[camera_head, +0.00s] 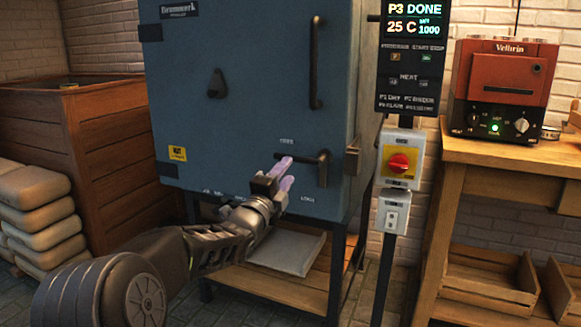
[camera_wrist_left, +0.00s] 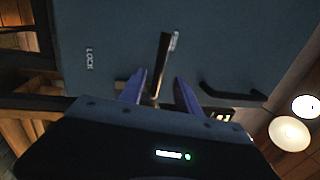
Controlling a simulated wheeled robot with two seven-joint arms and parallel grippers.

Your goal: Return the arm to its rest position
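My left gripper (camera_head: 283,173) is in front of the blue kiln door, its purple fingers close to the black lever handle (camera_head: 322,168) between the painted OPEN and LOCK words. In the left wrist view the two purple fingers of the gripper (camera_wrist_left: 158,86) stand apart. A thin dark bar (camera_wrist_left: 163,60) shows in the gap between them, with space on both sides. I cannot tell whether the fingers touch anything. The left arm reaches in from the lower left. My right gripper is in neither view.
The blue kiln (camera_head: 245,80) stands on a frame with a grey slab (camera_head: 288,252) below. A control panel (camera_head: 411,60) reads P3 DONE, 25 C; a red-knob switch (camera_head: 399,163) is under it. A wooden bench (camera_head: 490,150) holds a red machine (camera_head: 502,88). Sacks (camera_head: 35,215) are stacked left.

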